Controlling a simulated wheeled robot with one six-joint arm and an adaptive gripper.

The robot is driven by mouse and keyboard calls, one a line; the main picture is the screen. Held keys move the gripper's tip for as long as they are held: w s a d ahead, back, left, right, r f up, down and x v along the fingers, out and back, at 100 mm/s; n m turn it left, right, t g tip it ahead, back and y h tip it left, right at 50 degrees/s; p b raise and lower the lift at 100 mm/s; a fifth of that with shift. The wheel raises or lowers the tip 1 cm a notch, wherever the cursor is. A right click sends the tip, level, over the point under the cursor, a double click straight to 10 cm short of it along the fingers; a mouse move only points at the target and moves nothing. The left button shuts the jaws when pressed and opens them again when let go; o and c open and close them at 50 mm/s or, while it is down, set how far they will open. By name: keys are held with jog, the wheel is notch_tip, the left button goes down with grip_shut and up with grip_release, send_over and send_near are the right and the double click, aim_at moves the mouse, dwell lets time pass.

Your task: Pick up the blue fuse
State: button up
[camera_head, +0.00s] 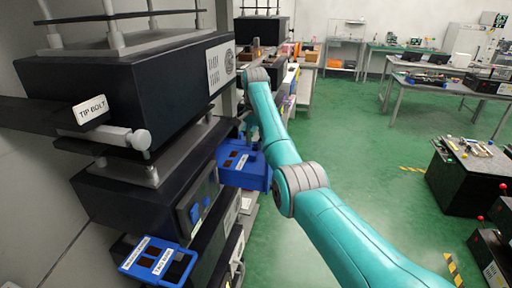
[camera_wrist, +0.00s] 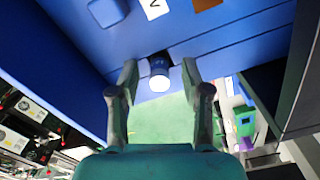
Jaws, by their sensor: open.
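A short blue cylinder with a pale round end, which looks like the blue fuse (camera_wrist: 159,72), sticks out at the lower edge of a blue housing (camera_wrist: 190,30) in the wrist view. My gripper (camera_wrist: 158,68) is open, with one finger on each side of the cylinder. Small gaps show between the fingers and the cylinder. In the head view, the blue housing (camera_head: 243,167) stands out from the dark cabinet column, beside my arm. The fuse cannot be made out there, and my gripper is mostly hidden behind my arm.
A dark cabinet with a "TIP BOLT" label (camera_head: 91,109) and a grey bolt (camera_head: 125,137) stands at left. A lower blue labelled panel (camera_head: 157,261) juts out below. Open green floor (camera_head: 370,150) lies to the right, with benches beyond.

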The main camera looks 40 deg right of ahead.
jog(key=shift+f, duration=0.35)
grip_shut()
